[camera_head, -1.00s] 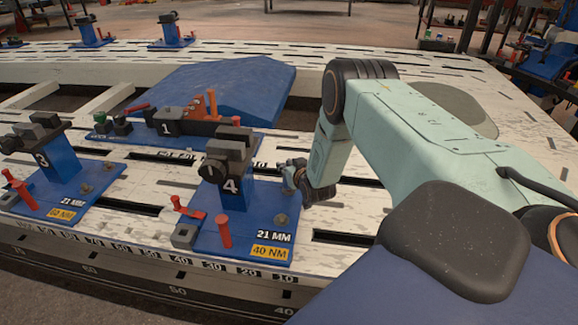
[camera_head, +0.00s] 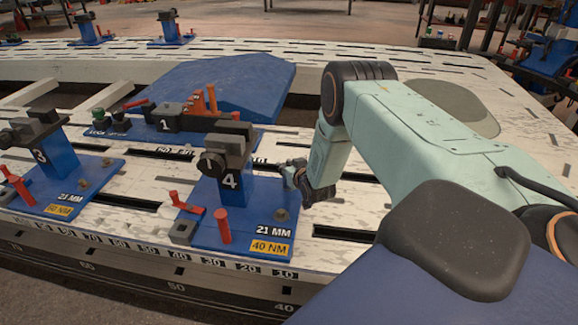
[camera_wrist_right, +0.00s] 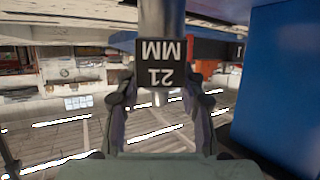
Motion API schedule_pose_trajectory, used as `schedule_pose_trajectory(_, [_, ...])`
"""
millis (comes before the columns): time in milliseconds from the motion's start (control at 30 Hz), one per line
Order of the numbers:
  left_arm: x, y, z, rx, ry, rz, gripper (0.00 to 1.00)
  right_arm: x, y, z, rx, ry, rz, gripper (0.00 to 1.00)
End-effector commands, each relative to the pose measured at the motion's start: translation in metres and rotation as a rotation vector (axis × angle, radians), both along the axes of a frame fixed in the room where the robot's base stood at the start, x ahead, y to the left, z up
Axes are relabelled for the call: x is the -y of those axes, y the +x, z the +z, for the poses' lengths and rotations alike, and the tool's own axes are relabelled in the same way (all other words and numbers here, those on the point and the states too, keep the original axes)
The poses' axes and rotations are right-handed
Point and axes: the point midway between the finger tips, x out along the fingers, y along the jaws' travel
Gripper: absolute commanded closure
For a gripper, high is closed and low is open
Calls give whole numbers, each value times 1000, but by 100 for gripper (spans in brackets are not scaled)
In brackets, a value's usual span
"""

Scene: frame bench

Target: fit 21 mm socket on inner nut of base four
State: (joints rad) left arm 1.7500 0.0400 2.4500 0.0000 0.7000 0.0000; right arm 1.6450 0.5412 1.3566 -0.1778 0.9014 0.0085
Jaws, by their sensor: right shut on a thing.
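Base four (camera_head: 205,237) is a blue plate with an upright post marked 4 and labels reading 21 MM and 40 NM. A nut (camera_head: 281,215) shows on its right side; the inner nut cannot be made out behind the post and my gripper. My right gripper (camera_head: 289,172) is low beside the right of the post. In the right wrist view its fingers (camera_wrist_right: 158,105) are shut on the 21 mm socket tool (camera_wrist_right: 160,73), a grey cylinder with a black 21 MM block. A blue upright surface (camera_wrist_right: 285,80) stands close at the right there. My left gripper is out of view.
Base three (camera_head: 60,190), also blue, stands to the left, and base one (camera_head: 170,125) lies behind. Red pegs (camera_head: 222,226) rise from base four's front. The slotted white bench (camera_head: 355,205) is clear to the right of base four.

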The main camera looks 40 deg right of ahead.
Motion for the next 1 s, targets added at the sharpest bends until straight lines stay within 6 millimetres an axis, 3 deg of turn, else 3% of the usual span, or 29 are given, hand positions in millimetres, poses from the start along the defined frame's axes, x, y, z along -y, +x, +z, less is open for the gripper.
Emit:
schedule_pose_trajectory(333, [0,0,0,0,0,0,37,0,0,0,1,0,0,35])
schedule_pose_trajectory(733, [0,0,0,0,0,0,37,-2,-5,1,-3,1,-1,35])
schedule_pose_trajectory(1000, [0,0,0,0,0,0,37,-12,-34,15,-1,3,-3,35])
